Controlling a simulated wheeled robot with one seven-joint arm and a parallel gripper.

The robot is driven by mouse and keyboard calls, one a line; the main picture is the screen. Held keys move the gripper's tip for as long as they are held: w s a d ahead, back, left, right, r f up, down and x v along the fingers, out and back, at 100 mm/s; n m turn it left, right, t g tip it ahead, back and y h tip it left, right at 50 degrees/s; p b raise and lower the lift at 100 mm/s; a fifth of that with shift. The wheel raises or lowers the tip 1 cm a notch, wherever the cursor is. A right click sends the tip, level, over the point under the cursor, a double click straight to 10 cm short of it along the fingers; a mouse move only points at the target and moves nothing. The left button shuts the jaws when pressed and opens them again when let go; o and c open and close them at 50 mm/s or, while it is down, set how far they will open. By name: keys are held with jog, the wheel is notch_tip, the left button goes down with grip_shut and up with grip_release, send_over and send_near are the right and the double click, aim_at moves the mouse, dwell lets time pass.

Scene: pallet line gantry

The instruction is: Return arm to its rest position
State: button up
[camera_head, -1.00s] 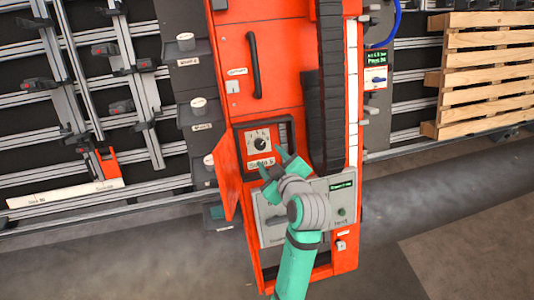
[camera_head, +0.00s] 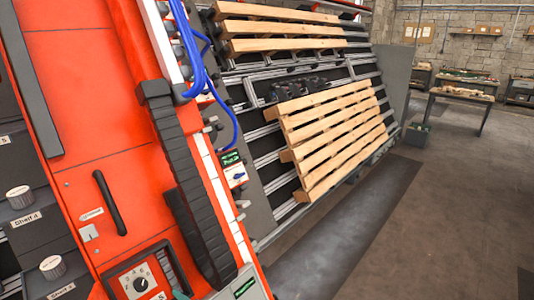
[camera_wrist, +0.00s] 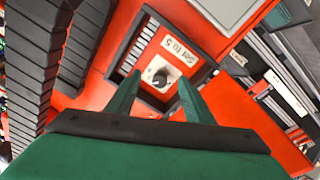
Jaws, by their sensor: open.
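My gripper (camera_wrist: 152,95) shows in the wrist view, its two green fingers apart with nothing between them. Beyond the fingertips is a dark dial knob (camera_wrist: 157,77) on a white plate, set in a recess of the red cabinet, beside a label reading "Set to 5". I cannot tell the exact gap to the knob. In the head view the same dial (camera_head: 140,284) shows at the bottom left, on the red cabinet (camera_head: 75,85). A small green fingertip-like part shows near the dial; the rest of my arm is out of that view.
A black cable chain (camera_head: 185,170) and blue hoses (camera_head: 190,45) run along the cabinet. Wooden pallets (camera_head: 335,135) lean on the rail rack (camera_head: 265,160) to the right. A work table (camera_head: 462,97) stands at the back right. The floor (camera_head: 440,200) there is clear.

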jog(key=s+d+f+m+t+h, duration=0.2)
jog(key=s+d+f+m+h, duration=0.1)
jog(key=s+d+f+m, duration=0.35)
jog(key=s+d+f+m+t+h, duration=0.25)
jog(key=s+d+f+m, duration=0.2)
jog(key=d+f, duration=0.4)
jog(key=s+d+r+m+h, duration=0.1)
jog(key=s+d, duration=0.2)
jog(key=s, duration=0.3)
jog(key=s+d+r+m+t+h, duration=0.1)
jog(key=s+d+r+h, duration=0.1)
jog(key=s+d, duration=0.2)
jog(key=s+d+r+m+h, duration=0.1)
jog(key=s+d, duration=0.3)
jog(key=s, duration=0.6)
jog(key=shift+r+m+t+h, duration=0.35)
jog(key=shift+m, duration=0.25)
